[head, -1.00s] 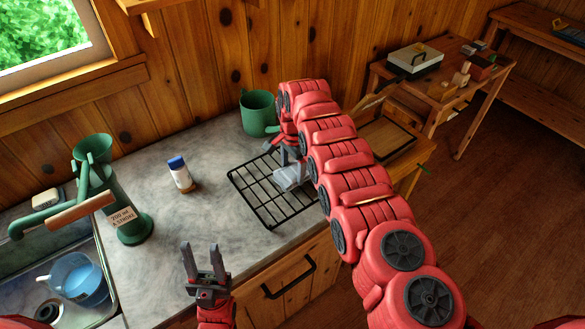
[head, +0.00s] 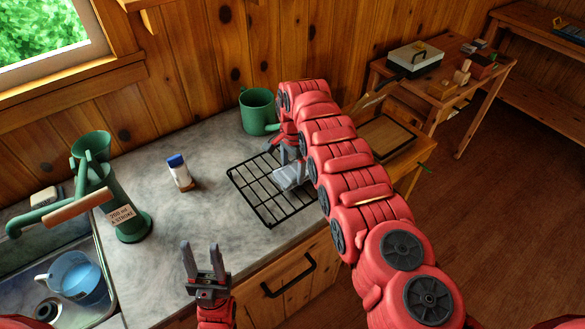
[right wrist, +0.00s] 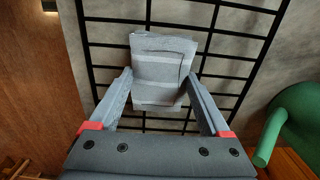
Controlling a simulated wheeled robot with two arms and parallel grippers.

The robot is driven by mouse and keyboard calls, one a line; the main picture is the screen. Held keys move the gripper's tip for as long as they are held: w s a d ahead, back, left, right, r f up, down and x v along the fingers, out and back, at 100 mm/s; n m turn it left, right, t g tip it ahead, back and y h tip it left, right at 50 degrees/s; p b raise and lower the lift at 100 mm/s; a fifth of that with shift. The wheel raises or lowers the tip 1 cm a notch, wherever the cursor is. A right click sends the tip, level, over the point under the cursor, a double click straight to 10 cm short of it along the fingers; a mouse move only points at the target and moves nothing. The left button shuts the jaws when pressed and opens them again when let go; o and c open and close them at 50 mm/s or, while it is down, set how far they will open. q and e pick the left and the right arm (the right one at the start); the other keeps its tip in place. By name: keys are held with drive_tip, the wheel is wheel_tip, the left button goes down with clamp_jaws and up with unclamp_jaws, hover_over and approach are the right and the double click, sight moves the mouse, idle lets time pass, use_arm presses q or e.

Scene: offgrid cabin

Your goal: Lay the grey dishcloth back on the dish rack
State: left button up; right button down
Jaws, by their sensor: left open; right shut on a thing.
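The grey dishcloth (head: 289,176), folded small, is at the black wire dish rack (head: 258,197) on the counter. My right gripper (head: 287,158) is shut on the cloth, and my arm hides part of it in the head view. In the right wrist view the cloth (right wrist: 162,66) sits between the two fingers (right wrist: 160,85), with the bars of the rack (right wrist: 240,46) behind it. I cannot tell whether the cloth touches the bars. My left gripper (head: 203,262) is open and empty, near the counter's front edge.
A green mug (head: 258,110) stands behind the rack. A blue-capped bottle (head: 180,173) stands to its left. A green hand pump (head: 118,205) stands beside the sink, which holds a blue jug (head: 77,277). The counter between bottle and rack is clear.

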unclamp_jaws()
